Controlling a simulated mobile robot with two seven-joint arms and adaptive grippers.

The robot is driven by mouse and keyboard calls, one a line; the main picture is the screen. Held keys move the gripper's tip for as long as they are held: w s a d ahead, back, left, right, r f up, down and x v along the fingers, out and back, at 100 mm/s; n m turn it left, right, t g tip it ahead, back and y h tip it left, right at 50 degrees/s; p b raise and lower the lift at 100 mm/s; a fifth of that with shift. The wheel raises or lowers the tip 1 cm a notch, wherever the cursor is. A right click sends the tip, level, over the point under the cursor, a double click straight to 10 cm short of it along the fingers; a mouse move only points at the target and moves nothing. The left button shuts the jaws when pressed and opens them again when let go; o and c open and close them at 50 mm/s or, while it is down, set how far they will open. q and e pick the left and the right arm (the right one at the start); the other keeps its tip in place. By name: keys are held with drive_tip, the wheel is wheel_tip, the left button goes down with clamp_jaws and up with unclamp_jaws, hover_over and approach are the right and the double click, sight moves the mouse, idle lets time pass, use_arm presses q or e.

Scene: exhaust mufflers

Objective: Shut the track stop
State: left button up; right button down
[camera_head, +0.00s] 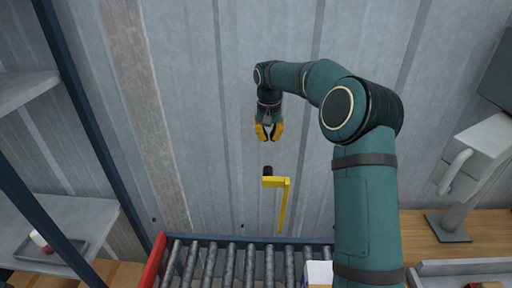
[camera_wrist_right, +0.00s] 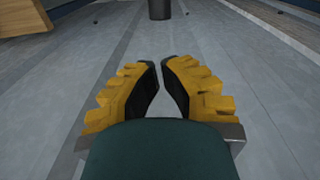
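The track stop looks to be the yellow cranked lever (camera_head: 284,200) with a black grip (camera_head: 268,171), standing up at the far end of the roller track in the head view. My right gripper (camera_head: 268,138) hangs fingers-down above the black grip, apart from it. Its yellow fingers converge to a very narrow gap at the tips, with nothing between them. In the right wrist view the fingertips (camera_wrist_right: 160,62) are almost together, and a dark cylinder that looks like the grip (camera_wrist_right: 159,9) shows beyond them. My left gripper is not in view.
The roller track (camera_head: 230,264) has a red left side (camera_head: 152,262) and a blue end rail. A white box (camera_head: 318,274) is partly hidden by my right arm. A shelf rack (camera_head: 55,225) stands left; a wooden bench (camera_head: 428,222) with a grey stand is right. A corrugated wall is behind.

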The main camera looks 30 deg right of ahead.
wheel_tip(320, 180, down, 10)
drive_tip(key=shift+d+r, duration=0.15)
idle(0.5)
